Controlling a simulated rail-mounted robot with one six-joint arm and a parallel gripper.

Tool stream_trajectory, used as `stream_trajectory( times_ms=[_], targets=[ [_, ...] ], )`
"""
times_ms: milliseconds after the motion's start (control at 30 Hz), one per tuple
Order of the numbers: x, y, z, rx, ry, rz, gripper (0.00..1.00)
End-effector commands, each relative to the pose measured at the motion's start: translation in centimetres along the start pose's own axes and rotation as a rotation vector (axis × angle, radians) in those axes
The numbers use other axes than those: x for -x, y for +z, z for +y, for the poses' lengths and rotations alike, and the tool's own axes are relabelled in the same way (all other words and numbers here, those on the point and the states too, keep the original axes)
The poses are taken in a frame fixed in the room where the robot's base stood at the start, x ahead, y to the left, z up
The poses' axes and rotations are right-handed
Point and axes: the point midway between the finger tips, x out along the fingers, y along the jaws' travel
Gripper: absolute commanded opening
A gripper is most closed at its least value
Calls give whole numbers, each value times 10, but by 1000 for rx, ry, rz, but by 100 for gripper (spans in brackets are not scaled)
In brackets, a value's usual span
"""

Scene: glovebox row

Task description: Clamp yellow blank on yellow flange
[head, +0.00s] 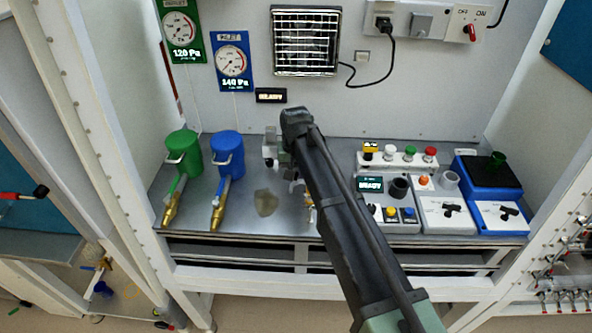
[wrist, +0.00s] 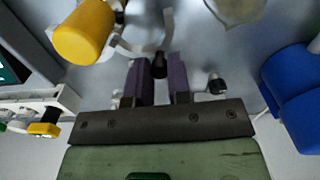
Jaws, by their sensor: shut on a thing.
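A yellow cylindrical body (wrist: 85,32) is at the upper left of the wrist view. A pale curved band (wrist: 140,48) runs beside it, close to my fingertips. My gripper (wrist: 160,70) is shut on a small dark knob (wrist: 159,66) between its two purple-grey fingers. Whether the knob belongs to the band I cannot tell. I cannot tell the yellow blank from the yellow flange. In the head view my arm hides the yellow body and most of my gripper.
Green (head: 184,153) and blue (head: 228,154) canisters with brass fittings stand left on the bench. Right stand a READY box (head: 370,184), a white unit with coloured knobs (head: 400,158) and a blue-based device (head: 487,180).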

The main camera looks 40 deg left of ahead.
Motion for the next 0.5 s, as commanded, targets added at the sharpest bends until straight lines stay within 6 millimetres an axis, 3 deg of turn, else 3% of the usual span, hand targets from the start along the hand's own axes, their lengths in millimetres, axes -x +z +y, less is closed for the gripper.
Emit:
stream_trajectory(
  times_ms=[500],
  targets=[
    [0, 22, -4, 427, 0, 0, 0]
  ],
)
